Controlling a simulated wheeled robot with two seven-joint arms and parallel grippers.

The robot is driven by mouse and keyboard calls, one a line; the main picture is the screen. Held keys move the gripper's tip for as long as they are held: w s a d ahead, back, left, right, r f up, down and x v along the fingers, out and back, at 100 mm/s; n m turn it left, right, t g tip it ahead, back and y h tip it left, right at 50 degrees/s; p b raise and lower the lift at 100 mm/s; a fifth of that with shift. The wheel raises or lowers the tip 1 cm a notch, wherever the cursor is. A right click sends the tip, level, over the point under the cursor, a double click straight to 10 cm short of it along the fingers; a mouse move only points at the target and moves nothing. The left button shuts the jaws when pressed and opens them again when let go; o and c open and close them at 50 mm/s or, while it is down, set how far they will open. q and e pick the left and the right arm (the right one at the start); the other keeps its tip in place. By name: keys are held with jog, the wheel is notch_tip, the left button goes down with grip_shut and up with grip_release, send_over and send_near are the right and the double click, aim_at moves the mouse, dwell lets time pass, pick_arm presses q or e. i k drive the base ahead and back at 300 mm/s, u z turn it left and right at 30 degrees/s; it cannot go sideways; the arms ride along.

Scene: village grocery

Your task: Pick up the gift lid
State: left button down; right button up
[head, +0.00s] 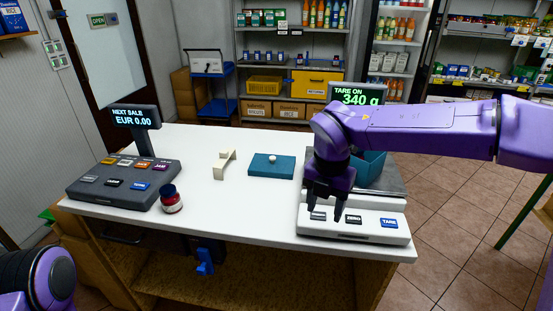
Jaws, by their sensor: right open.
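The gift lid (260,169) looks to be the flat teal piece with a small white knob, lying on the white counter near its middle. My right gripper (325,206) is open and points down over the front left of the scale (376,232), to the right of the lid and apart from it. A teal open container (372,167) sits on the scale, partly hidden behind my right arm. My left gripper is out of view; only part of my left arm shows at the lower left.
A cream handle-shaped block (224,164) stands left of the lid. A dark jar (171,199) stands by the cash register (122,183) at the left. The scale display (357,95) reads "TARE ON 340 g". The white counter (240,215) is clear in front of the lid.

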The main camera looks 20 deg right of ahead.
aim_at(262, 165)
jog(key=u, duration=0.05)
jog(key=i, duration=1.3)
